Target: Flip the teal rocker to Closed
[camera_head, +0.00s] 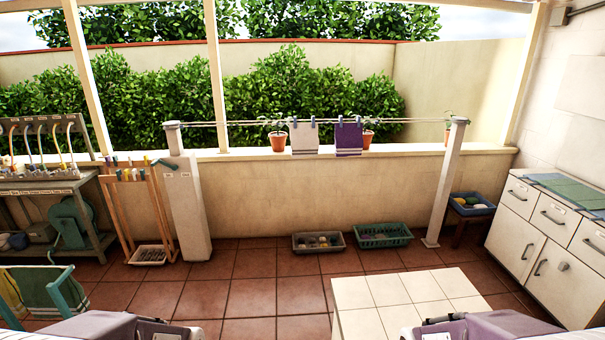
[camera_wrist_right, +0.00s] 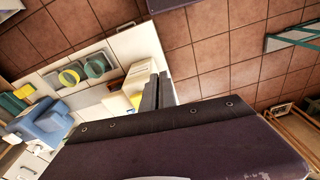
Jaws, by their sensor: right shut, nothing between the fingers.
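I cannot identify the teal rocker with certainty. A small dark teal piece (camera_head: 165,162) sits near the top of a white pillar (camera_head: 186,212) at the left of the head view. Small labels show on the pillar, but they are too small to read, and I cannot tell the piece's position. My right gripper (camera_wrist_right: 159,90) shows in the right wrist view, its dark fingers shut with nothing between them. It is apart from the pillar, which I do not make out in that view. My left gripper is out of view; only my purple arm housings show at the head view's bottom edge.
A tiled block (camera_head: 405,302) stands in front at right, and a white cabinet (camera_head: 530,235) beyond it. A wooden rack (camera_head: 118,215) stands beside the pillar. A grey crate (camera_head: 318,248) and a green crate (camera_head: 383,240) lie by the wall. Tiled floor (camera_head: 250,298) is clear between.

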